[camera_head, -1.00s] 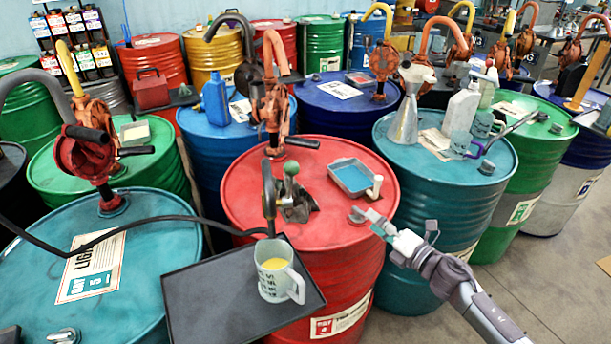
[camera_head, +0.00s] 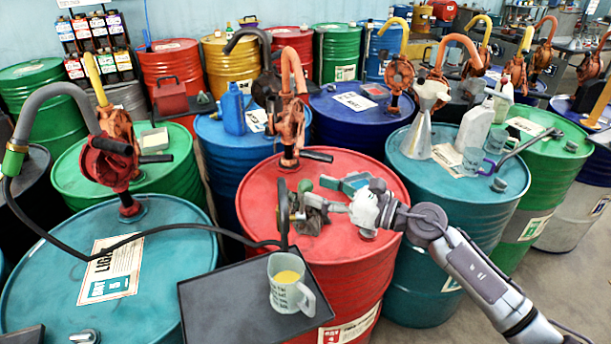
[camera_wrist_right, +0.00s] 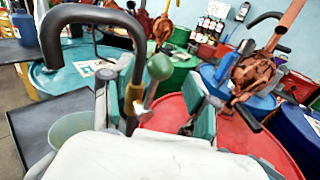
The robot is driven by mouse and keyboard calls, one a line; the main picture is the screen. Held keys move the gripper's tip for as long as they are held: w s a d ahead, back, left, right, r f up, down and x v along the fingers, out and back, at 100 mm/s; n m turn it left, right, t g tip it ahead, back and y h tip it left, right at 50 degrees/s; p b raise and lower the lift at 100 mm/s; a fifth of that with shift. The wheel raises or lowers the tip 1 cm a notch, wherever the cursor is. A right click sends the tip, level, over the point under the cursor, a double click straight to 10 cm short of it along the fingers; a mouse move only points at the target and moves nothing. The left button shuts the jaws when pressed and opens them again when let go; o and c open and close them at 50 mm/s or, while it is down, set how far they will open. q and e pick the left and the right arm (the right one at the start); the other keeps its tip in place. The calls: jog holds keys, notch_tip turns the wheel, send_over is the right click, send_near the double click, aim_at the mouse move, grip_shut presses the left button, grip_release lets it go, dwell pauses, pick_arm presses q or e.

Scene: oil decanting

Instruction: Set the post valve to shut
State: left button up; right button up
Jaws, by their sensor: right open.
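The post valve is a dark hooked post (camera_head: 284,210) with a brass body (camera_wrist_right: 133,98) and a lever topped by a green knob (camera_wrist_right: 160,67). In the right wrist view the lever rises from the brass body, tilted slightly right, with the knob up. My right gripper (camera_wrist_right: 152,105) is open, with one finger on each side of the lever; I cannot tell whether either finger touches it. In the head view the right gripper (camera_head: 318,207) reaches in over the red drum (camera_head: 350,250) and partly hides the valve. My left gripper is out of view.
A jug (camera_head: 286,287) with yellow liquid stands on a dark tray (camera_head: 215,290) below the post. A black hose (camera_head: 150,228) runs left from the valve area.

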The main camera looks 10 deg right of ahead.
aim_at(306, 186)
jog(key=shift+p+x, duration=0.5)
jog(key=shift+x, duration=1.5)
grip_shut()
